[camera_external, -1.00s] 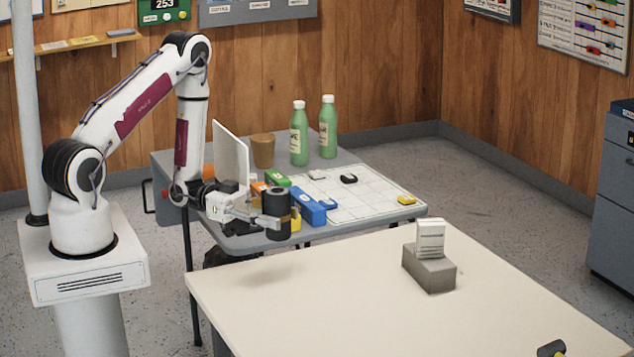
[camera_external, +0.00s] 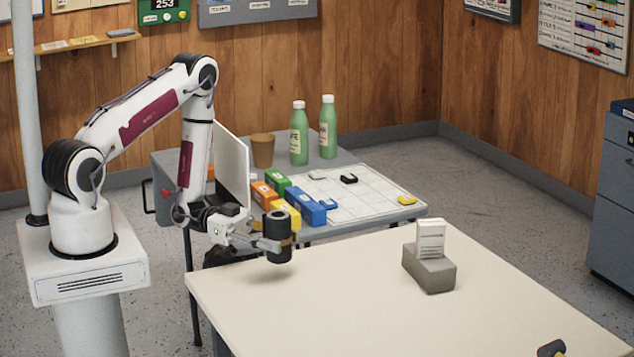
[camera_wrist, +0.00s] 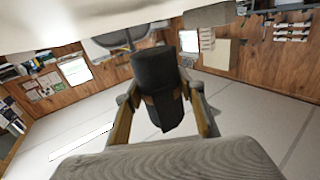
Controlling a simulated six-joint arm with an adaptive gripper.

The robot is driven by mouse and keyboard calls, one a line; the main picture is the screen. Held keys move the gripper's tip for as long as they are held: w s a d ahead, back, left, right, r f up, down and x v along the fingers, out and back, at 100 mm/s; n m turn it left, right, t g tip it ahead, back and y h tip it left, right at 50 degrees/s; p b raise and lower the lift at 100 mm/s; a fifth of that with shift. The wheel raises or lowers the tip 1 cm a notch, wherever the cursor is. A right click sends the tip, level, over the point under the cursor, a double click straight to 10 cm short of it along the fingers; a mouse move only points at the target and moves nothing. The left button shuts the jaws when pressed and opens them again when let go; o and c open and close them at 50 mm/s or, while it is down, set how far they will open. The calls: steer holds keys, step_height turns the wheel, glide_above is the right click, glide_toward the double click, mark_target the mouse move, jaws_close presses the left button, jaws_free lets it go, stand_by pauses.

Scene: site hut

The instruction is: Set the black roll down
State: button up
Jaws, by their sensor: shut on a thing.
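The black roll (camera_external: 279,238) is a dark upright cylinder with a brown band showing at its middle. My gripper (camera_external: 275,243) is shut on it from the left, at about mid-height. The roll is near the far left part of the cream table (camera_external: 330,310). A soft shadow lies on the table below it, and the roll looks to be a little above the surface. In the wrist view the roll (camera_wrist: 157,85) stands between the two fingers of my gripper (camera_wrist: 162,100). The underside of the roll is not clearly seen.
A grey block (camera_external: 430,274) with a white labelled box (camera_external: 431,238) on it stands at the table's right. A yellow and black thing (camera_external: 551,349) is at the front edge. The grey side table (camera_external: 350,158) behind holds coloured boxes and bottles. The cream table's middle is clear.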

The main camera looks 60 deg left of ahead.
mark_target(278, 256)
steer(key=shift+f, duration=0.15)
steer(key=shift+f, duration=2.05)
steer(key=shift+f, duration=0.1)
steer(key=o, duration=1.2)
steer(key=shift+v, duration=6.05)
steer(key=shift+d, duration=0.1)
